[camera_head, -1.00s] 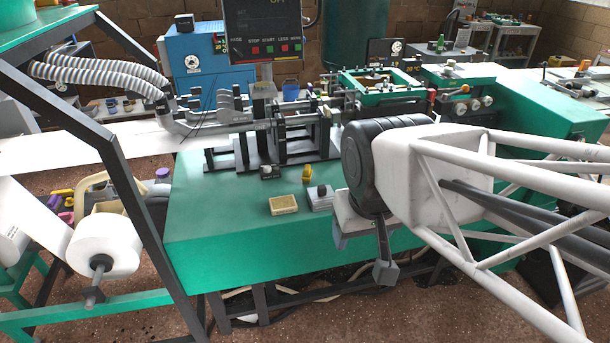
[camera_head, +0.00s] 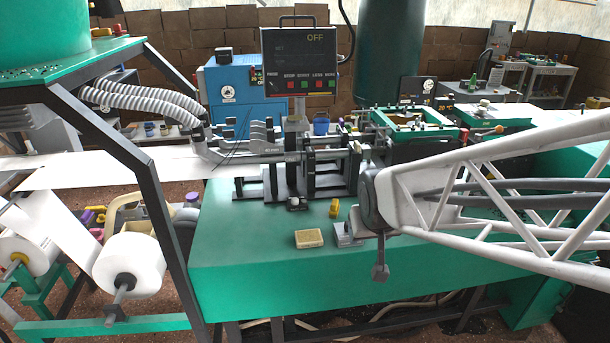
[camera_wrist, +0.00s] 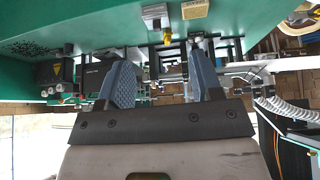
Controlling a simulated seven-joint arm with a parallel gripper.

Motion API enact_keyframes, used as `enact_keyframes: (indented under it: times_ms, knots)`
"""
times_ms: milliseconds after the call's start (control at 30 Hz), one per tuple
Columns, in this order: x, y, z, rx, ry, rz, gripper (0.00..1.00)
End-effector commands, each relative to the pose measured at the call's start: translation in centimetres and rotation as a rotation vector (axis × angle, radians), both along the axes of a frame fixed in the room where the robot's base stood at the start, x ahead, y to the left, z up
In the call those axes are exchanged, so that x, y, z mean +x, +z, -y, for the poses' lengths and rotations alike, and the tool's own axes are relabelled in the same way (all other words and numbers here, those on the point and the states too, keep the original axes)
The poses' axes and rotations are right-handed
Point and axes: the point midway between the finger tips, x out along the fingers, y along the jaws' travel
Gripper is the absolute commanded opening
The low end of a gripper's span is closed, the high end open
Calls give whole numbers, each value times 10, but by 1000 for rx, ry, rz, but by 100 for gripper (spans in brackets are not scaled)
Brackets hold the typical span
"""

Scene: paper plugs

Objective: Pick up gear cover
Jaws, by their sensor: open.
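My gripper (camera_wrist: 160,78) shows in the wrist view with its two blue-grey ridged fingers wide apart and nothing between them. In the head view my gripper is seen mostly from behind, over the right of the green bench; one grey finger hangs down, and the wrist hides the rest. I cannot tell for certain which part is the gear cover. The machine's row of dark upright plates and shafts (camera_head: 290,165) stands behind and left of my gripper. It also shows between and beyond the fingers in the wrist view.
On the green bench top (camera_head: 250,255) lie a yellow block (camera_head: 309,238), a grey block with a knob (camera_head: 347,232) close left of my wrist, and a small yellow piece (camera_head: 334,208). A control screen (camera_head: 296,60) stands behind. The bench's front left is clear.

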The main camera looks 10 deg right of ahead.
Motion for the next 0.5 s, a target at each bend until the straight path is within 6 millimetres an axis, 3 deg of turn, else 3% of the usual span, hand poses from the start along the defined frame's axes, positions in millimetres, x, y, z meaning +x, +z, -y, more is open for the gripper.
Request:
enact_keyframes:
  times_ms: [200, 500]
  knots:
    - [65, -35, 13, -12, 1, 133, 60]
    - [139, -88, 29, -18, 15, 323, 60]
